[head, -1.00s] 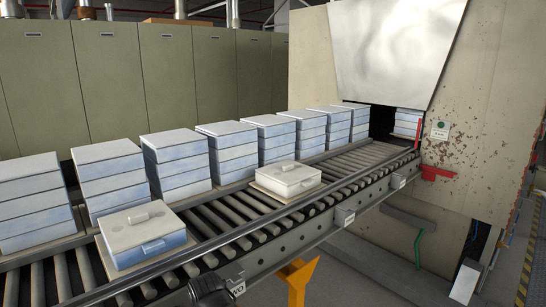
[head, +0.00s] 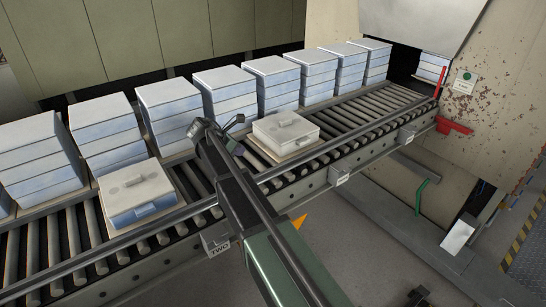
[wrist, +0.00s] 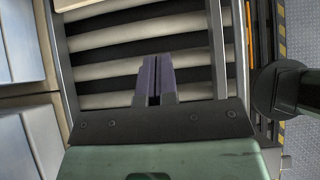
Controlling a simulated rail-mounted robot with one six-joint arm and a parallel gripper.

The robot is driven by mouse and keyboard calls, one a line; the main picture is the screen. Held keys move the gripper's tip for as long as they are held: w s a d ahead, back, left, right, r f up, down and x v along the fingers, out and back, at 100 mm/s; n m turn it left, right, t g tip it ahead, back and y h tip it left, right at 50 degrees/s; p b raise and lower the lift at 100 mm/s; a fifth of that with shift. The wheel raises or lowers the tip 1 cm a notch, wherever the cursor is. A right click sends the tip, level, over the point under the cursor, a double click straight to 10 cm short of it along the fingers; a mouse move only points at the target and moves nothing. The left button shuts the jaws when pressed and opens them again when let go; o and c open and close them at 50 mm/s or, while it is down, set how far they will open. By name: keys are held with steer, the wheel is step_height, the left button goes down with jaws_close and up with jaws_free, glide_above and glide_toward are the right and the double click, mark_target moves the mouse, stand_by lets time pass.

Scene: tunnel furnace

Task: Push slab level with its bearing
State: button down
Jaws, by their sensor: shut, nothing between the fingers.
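Two low lidded boxes sit on thin tan slabs on the roller conveyor (head: 385,107). The right slab (head: 258,150) shows as a tan edge under its grey-white box (head: 287,133). The left box (head: 138,195) hides most of its slab. My gripper (head: 238,121) is over the rollers between the two boxes, close to the left of the right slab. In the wrist view my gripper (wrist: 153,70) is shut, with its fingers together and empty above bare rollers. A pale edge (wrist: 85,4) shows at the top there, apart from the fingertips.
Stacks of blue-white boxes (head: 225,90) line the far side. The near rail (head: 320,170) carries small plates, one reading "TWO" (head: 218,244). A red bracket (head: 454,126) stands by the furnace opening at right. Rollers right of the right slab are clear.

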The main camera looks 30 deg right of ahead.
steer(key=b, duration=0.8)
glide_toward(264, 162)
steer(key=x, duration=0.5)
steer(key=shift+a+f, duration=0.2)
steer(key=shift+f, duration=0.2)
steer(key=d, duration=0.1)
steer(key=d+r+p, duration=0.1)
steer(key=shift+w+d, duration=0.2)
steer(key=shift+d, duration=0.2)
steer(key=shift+w+d, duration=0.1)
steer(key=shift+d, duration=0.5)
